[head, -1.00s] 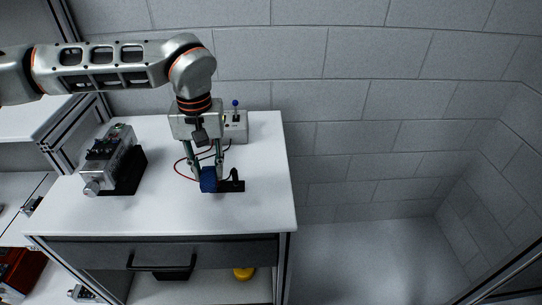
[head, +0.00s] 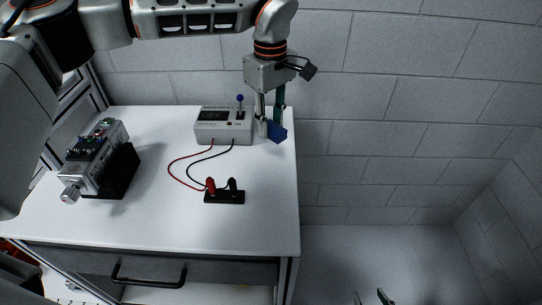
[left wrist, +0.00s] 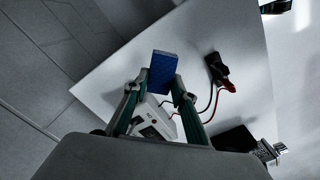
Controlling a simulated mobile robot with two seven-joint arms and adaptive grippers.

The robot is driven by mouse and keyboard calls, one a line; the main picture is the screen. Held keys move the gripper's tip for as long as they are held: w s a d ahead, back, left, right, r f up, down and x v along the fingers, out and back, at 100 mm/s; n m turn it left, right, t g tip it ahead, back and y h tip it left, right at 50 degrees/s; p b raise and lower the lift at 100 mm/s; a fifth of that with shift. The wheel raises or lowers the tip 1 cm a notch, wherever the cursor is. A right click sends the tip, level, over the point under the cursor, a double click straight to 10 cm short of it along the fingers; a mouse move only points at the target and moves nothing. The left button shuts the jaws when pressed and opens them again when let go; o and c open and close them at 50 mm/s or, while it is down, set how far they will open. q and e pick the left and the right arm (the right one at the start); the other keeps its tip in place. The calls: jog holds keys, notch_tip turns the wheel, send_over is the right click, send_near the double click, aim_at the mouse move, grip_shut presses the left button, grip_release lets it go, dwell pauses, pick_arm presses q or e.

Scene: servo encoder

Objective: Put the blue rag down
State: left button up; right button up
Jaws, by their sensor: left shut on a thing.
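The blue rag (head: 277,133) is a small block-like blue piece between the fingertips of my left gripper (head: 271,128). In the head view they are at the back right of the white table (head: 240,240), just right of the grey meter box (head: 222,127). In the left wrist view the rag (left wrist: 164,72) sits at the tips of the left fingers (left wrist: 160,88), near the table edge. I cannot tell whether the rag touches the tabletop. My right gripper (head: 371,297) shows only its two fingertips at the bottom edge, apart with nothing seen between them.
Red and black leads run from the meter box to a black terminal block (head: 224,197) at the front. A grey servo device (head: 98,160) on a black base stands at the left. The table's front middle is clear. Floor lies beyond its right edge.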

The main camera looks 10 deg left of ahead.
aim_at(271, 166)
pick_arm(q)
notch_tip(271, 166, down, 12)
jog(key=shift+r+p, duration=0.2)
jog(key=shift+p, duration=0.25)
jog(key=shift+f, duration=0.15)
jog(key=o, duration=1.1)
jog(key=shift+c, duration=0.2)
notch_tip(271, 166, up, 12)
jog(key=shift+r+b, duration=0.15)
jog(key=shift+b, duration=0.5)
